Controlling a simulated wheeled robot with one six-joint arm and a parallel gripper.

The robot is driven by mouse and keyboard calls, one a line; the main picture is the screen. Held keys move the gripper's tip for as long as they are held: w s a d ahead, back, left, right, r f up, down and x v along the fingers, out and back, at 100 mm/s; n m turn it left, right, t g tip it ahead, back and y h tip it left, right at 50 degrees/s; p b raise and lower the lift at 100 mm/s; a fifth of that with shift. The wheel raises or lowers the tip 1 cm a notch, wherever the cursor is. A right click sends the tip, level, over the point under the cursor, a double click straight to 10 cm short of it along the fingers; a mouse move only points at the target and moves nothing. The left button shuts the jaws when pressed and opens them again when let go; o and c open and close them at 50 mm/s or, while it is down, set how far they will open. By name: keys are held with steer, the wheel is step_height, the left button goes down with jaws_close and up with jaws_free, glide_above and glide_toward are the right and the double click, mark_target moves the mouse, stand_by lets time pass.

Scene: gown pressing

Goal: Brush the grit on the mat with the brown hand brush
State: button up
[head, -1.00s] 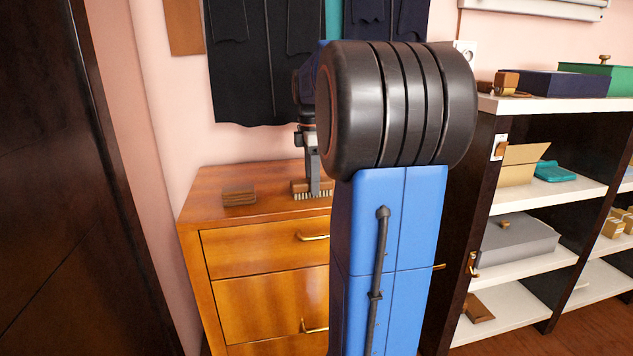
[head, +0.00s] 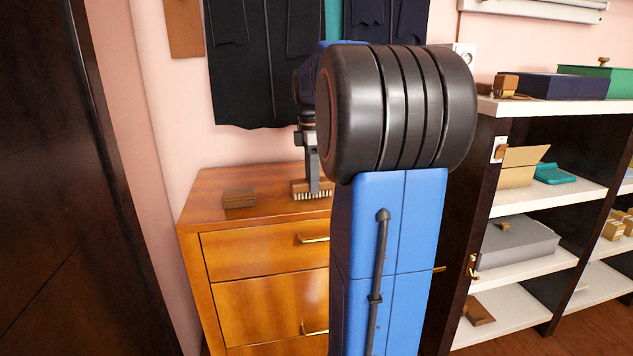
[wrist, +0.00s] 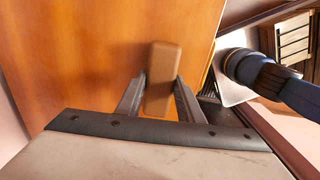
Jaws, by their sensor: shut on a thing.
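My gripper (head: 313,182) is shut on the brown hand brush (head: 299,187), which has pale bristles pointing down. The brush is upright at the back of the wooden drawer cabinet's top (head: 270,208); I cannot tell whether the bristles touch it. In the wrist view, the brush's plain brown back (wrist: 164,68) shows between the two fingers of my gripper (wrist: 160,88). My own arm hides the right part of the cabinet top in the head view. I can make out neither the mat nor any grit.
A small brown block (head: 239,198) lies on the cabinet top, left of the brush. Dark garments (head: 265,75) hang on the wall behind. A shelf unit (head: 540,194) with boxes stands to the right. The cabinet top's front left is clear.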

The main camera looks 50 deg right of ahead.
steer(key=shift+r, duration=2.65)
steer(key=shift+s, duration=0.1)
